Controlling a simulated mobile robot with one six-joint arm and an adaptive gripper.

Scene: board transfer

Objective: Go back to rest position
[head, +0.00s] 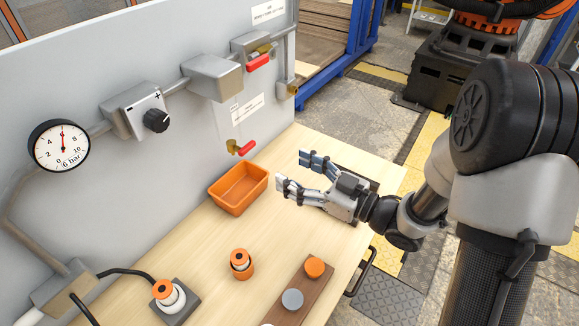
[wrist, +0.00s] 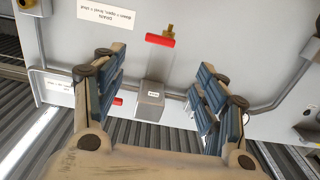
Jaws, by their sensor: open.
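My gripper (head: 298,175) is open and empty in the head view. It is held above the right part of the wooden table (head: 190,262), to the right of the orange bin. Its fingers point left toward the grey panel (head: 150,60). In the wrist view, the two fingers (wrist: 160,90) are spread wide with nothing between them. Behind them the panel shows with a red-handled valve (wrist: 174,40) and a grey box (wrist: 151,100).
The orange bin (head: 238,189) looks empty. An orange-topped part (head: 241,264), a cable connector (head: 170,297) and a brown board with round pieces (head: 310,292) are at the table's front. A gauge (head: 59,146), a knob (head: 156,120) and red levers (head: 242,148) are on the panel.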

